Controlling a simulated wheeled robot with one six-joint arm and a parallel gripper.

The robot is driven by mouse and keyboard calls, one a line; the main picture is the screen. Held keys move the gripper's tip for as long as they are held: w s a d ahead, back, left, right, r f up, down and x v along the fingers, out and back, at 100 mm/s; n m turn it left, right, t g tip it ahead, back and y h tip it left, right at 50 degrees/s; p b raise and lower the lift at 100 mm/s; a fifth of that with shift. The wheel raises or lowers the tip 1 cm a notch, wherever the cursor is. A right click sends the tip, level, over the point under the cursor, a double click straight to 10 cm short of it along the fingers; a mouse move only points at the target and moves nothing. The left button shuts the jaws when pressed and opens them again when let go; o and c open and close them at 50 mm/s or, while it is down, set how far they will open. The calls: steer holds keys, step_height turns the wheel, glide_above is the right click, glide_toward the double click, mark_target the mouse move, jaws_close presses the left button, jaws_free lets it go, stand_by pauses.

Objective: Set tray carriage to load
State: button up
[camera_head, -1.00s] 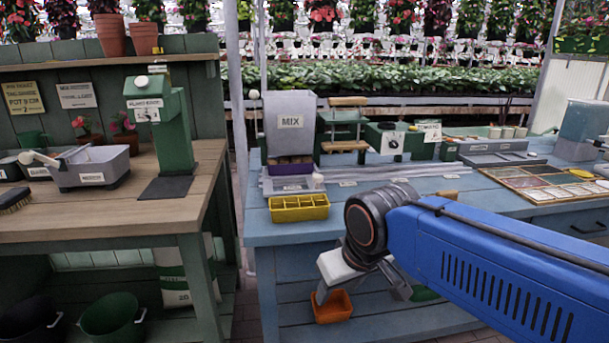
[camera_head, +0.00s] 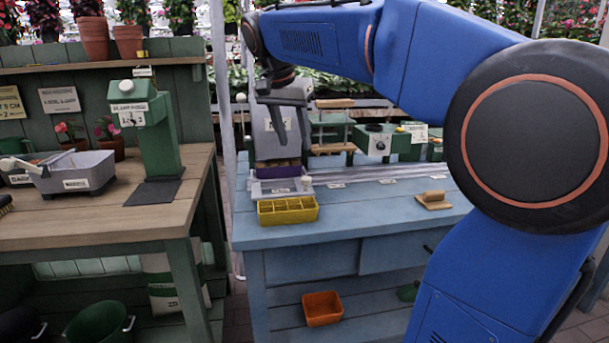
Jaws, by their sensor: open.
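The tray carriage (camera_head: 272,194) is a pale grey sled with a white knob (camera_head: 306,181) at its right side. It sits at the left end of a long labelled rail (camera_head: 362,175) on the blue bench, below the grey MIX hopper (camera_head: 262,139). A purple tray (camera_head: 278,186) lies on or just behind it; the exact contact is unclear. My gripper (camera_head: 287,140) points down in front of the hopper, open and empty, above the carriage and apart from the knob. It hides part of the hopper and its MIX label.
A yellow divided tray (camera_head: 288,211) stands at the bench's front edge. A wooden-handled block (camera_head: 433,200) lies to the right. Green machines (camera_head: 384,143) stand behind the rail. The bench middle is clear. An orange bin (camera_head: 322,308) sits on the lower shelf.

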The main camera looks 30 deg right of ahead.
mark_target(306, 178)
steer(key=shift+m, duration=0.8)
steer(key=w+x, duration=0.1)
steer(key=x, duration=0.4)
steer(key=w+d+x, duration=0.1)
steer(key=x, duration=0.5)
steer(key=w+r+x, duration=0.1)
steer(key=x, duration=0.4)
steer(key=shift+w+d+f, duration=0.1)
steer(key=shift+d, duration=0.3)
steer(key=shift+h, duration=0.3)
jaws_close()
